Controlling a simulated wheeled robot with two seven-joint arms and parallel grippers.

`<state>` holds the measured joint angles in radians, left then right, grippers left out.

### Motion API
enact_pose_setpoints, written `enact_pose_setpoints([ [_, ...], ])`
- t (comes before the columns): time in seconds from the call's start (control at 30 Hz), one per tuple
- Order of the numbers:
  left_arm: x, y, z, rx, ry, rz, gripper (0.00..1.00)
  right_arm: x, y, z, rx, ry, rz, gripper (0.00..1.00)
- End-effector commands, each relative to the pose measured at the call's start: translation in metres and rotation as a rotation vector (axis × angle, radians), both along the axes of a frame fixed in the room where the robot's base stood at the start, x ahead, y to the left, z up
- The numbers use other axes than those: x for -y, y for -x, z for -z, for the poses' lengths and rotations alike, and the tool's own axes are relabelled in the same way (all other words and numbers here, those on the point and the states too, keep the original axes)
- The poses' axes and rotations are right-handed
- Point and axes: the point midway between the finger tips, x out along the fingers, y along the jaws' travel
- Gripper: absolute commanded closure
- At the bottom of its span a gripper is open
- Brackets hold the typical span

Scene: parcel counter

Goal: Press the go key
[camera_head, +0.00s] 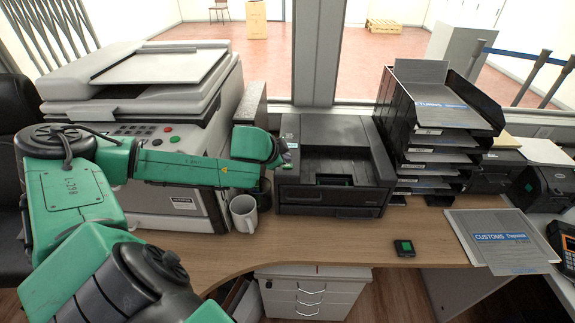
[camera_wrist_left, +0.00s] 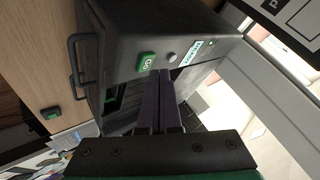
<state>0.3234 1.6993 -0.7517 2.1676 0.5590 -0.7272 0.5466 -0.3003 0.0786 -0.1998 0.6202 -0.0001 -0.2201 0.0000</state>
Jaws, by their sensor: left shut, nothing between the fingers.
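The go key is a green button marked GO (camera_wrist_left: 146,61) on the front panel of a black printer (camera_wrist_left: 160,22), seen in the left wrist view. My left gripper (camera_wrist_left: 160,74) is shut and empty. Its fingertips appear just beside the key in the wrist view, between it and a grey round button (camera_wrist_left: 171,57); I cannot tell whether they touch anything. My right gripper is not in view.
A white copier (camera_head: 150,90) with coloured buttons stands left, behind my left arm. A white mug (camera_head: 243,213) stands below the gripper. A black tray stack (camera_head: 440,130) is right of the printer. A small dark device (camera_head: 404,248) lies on the front counter, with bare wood around it.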

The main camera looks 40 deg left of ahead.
Motion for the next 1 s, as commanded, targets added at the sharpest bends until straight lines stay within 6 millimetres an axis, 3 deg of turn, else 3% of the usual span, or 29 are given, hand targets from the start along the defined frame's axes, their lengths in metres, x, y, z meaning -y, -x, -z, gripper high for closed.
enact_pose_setpoints([
  [0.17,0.0003,0.0002,0.0086,-0.001,0.000,0.001,1.00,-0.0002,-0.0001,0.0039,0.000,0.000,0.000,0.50],
  [1.0,0.0000,0.0003,0.0065,-0.001,0.000,0.000,1.00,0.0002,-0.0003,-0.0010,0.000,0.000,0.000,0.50],
])
